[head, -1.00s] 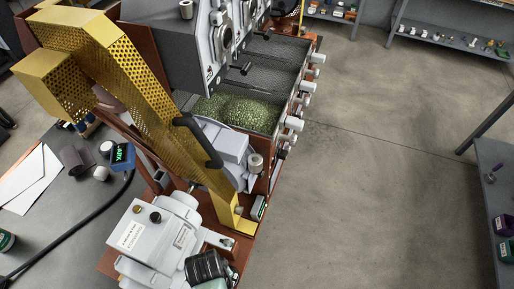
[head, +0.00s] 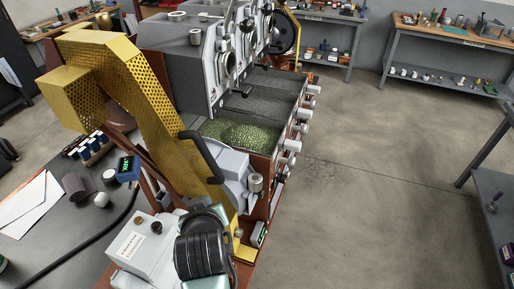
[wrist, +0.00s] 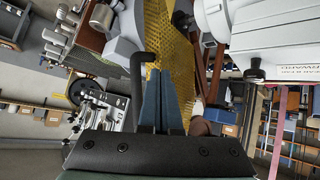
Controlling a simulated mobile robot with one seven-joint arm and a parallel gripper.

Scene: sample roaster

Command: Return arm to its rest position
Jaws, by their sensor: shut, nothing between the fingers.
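My gripper (wrist: 161,78) points up the middle of the wrist view, its two blue-grey fingers together and empty. In the head view a black and pale green part of my arm shows at the bottom centre, in front of the grey motor housing. The fingers cannot be made out there. The sample roaster stands behind it, with a yellow perforated guard (head: 140,95) and a black bent handle (head: 203,155). The handle also shows in the wrist view (wrist: 137,85), just left of the fingers; I cannot tell whether they touch. Green beans (head: 235,133) lie in the roaster's tray.
A grey side table (head: 60,245) at left holds white papers (head: 30,205), a small blue display box (head: 127,169) and cups. Workbenches (head: 455,38) stand along the back. The floor (head: 370,200) to the right of the roaster is clear.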

